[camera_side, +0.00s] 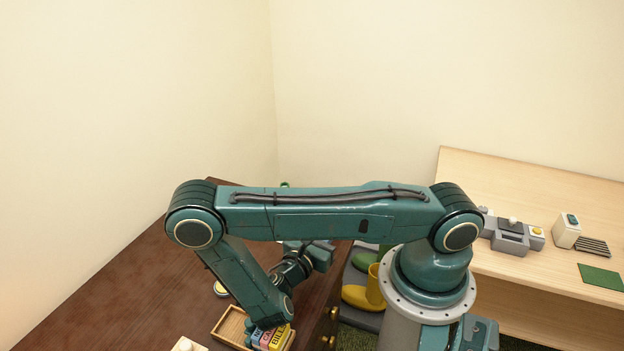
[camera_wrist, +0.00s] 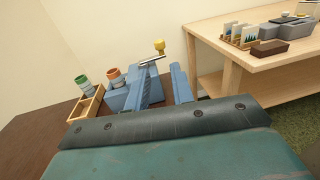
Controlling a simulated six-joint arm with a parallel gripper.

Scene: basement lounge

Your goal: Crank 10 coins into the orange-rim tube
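In the wrist view, my gripper (camera_wrist: 163,71) has its two blue fingers apart with nothing between them. Just beyond the fingertips is a crank: a metal bar (camera_wrist: 152,60) with a yellow knob (camera_wrist: 159,46) standing up at its end. The knob looks apart from the fingers. A blue box-like machine (camera_wrist: 118,100) sits left of the fingers, partly hidden by the left one. The orange-rim tube (camera_wrist: 114,76) stands at the machine, and a green-rim tube (camera_wrist: 84,83) is left of it. I cannot make out any coins. My arm hides most of this in the side view.
A pale wooden bench (camera_side: 540,190) holding small items stands to the right.

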